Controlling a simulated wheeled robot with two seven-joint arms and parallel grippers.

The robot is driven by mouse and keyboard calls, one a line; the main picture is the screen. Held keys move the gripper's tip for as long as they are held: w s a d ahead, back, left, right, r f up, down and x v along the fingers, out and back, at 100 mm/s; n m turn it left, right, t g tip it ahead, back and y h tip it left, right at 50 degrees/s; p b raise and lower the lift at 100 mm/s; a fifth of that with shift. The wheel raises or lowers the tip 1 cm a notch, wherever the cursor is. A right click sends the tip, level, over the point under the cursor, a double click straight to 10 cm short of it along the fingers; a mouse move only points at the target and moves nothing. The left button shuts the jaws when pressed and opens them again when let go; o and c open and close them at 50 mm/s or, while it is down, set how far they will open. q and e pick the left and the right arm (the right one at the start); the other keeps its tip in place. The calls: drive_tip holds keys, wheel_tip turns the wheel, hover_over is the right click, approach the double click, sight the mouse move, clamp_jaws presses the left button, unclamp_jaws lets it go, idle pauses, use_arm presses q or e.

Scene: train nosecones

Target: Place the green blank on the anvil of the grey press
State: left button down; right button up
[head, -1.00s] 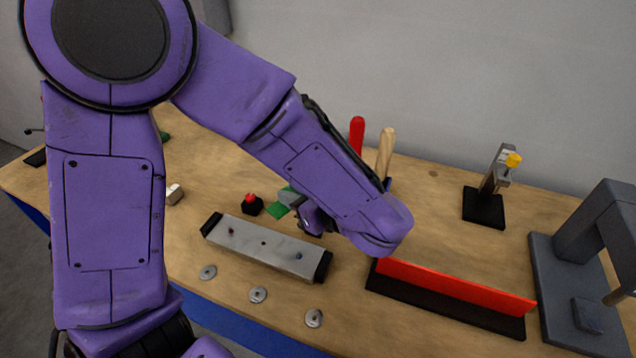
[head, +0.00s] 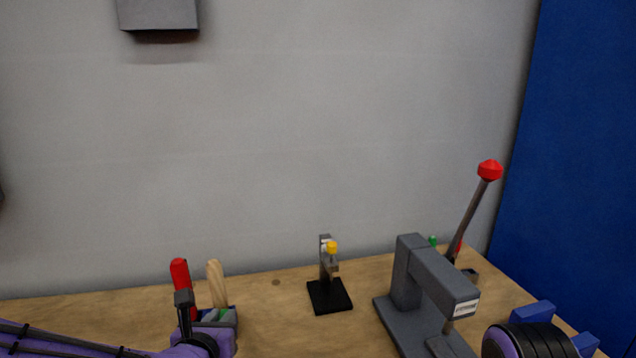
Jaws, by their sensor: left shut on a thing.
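The grey press (head: 408,272) stands on the bench right of centre, with a long lever up to a red knob (head: 489,170). Its anvil (head: 450,346) shows partly at the bottom edge, below the ram, and looks bare. My left gripper (head: 208,318) is at the bottom left, left of the press and well apart from it. My right gripper is not in view.
A red handle (head: 181,281) and a wooden handle (head: 215,281) stand close behind my left gripper. A small stand with a yellow top (head: 332,247) on a black base is between gripper and press. A grey wall is behind, a blue panel (head: 580,180) at right.

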use_arm(q)
drive_tip(key=f, duration=0.3)
drive_tip(key=a+f, duration=0.1)
drive_tip(key=shift+s+a+f, duration=0.1)
drive_tip(key=shift+s+f, duration=0.05)
drive_tip(key=shift+s, duration=0.25)
